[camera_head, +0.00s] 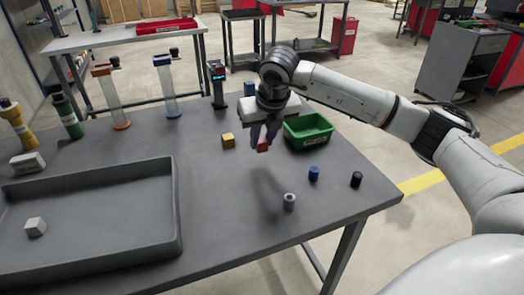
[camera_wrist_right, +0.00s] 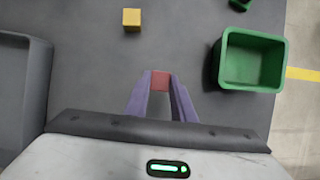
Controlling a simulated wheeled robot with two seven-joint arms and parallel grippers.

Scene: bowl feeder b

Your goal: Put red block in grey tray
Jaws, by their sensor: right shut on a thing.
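The red block (camera_head: 263,145) is between the fingertips of my right gripper (camera_head: 264,138), which is shut on it. In the head view it appears held above the table, beside the green bin. The right wrist view also shows the red block (camera_wrist_right: 160,81) between the two purple fingers. The large grey tray (camera_head: 178,215) lies at the left of the table, with a light grey block (camera_head: 35,227) inside. Part of the grey tray shows at the left of the right wrist view (camera_wrist_right: 36,90). My left gripper is not in view.
A yellow block (camera_head: 228,141) stands left of my right gripper, and a green bin (camera_head: 308,142) stands to its right. Grey (camera_head: 289,202), blue (camera_head: 313,174) and black (camera_head: 356,180) cylinders stand near the right front. Bare table lies between the gripper and the tray.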

